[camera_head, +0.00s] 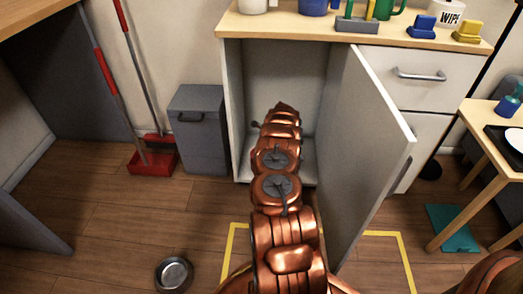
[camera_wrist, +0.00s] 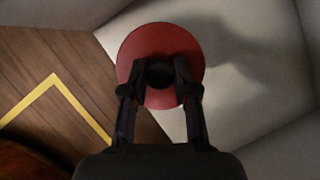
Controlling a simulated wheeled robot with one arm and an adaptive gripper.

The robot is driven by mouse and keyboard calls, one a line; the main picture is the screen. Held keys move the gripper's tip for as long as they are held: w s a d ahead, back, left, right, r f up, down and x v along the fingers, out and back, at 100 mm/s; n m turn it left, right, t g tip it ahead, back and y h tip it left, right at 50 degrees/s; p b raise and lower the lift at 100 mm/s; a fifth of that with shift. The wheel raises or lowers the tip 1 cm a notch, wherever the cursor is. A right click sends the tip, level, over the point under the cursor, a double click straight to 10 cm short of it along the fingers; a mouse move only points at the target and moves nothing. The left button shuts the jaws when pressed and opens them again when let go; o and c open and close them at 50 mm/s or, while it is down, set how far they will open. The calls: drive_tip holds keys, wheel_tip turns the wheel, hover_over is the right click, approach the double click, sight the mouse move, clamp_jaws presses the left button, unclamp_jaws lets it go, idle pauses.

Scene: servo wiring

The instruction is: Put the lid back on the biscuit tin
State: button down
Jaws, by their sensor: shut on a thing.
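In the wrist view, my gripper (camera_wrist: 161,78) is shut on the dark knob at the middle of a round red lid (camera_wrist: 158,40). The lid faces the camera, over the pale cabinet floor, and casts a shadow on it to the right. No biscuit tin shows apart from the lid; I cannot tell whether one is under it. In the head view my arm reaches into the open cabinet, and the arm hides the gripper and lid.
The cabinet door (camera_head: 373,150) stands open close on the right of my arm. The cabinet's left wall (camera_head: 236,110) is near on the other side. A grey bin (camera_head: 200,130), a red dustpan (camera_head: 152,163) and a metal bowl (camera_head: 174,274) are on the floor to the left.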

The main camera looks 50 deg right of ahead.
idle(0.3)
drive_tip(key=c, duration=0.8)
unclamp_jaws()
drive_tip(key=o, duration=0.5)
drive_tip(key=shift+r, duration=0.1)
drive_tip(key=shift+r+p, duration=1.65)
drive_tip(key=shift+r, duration=1.75)
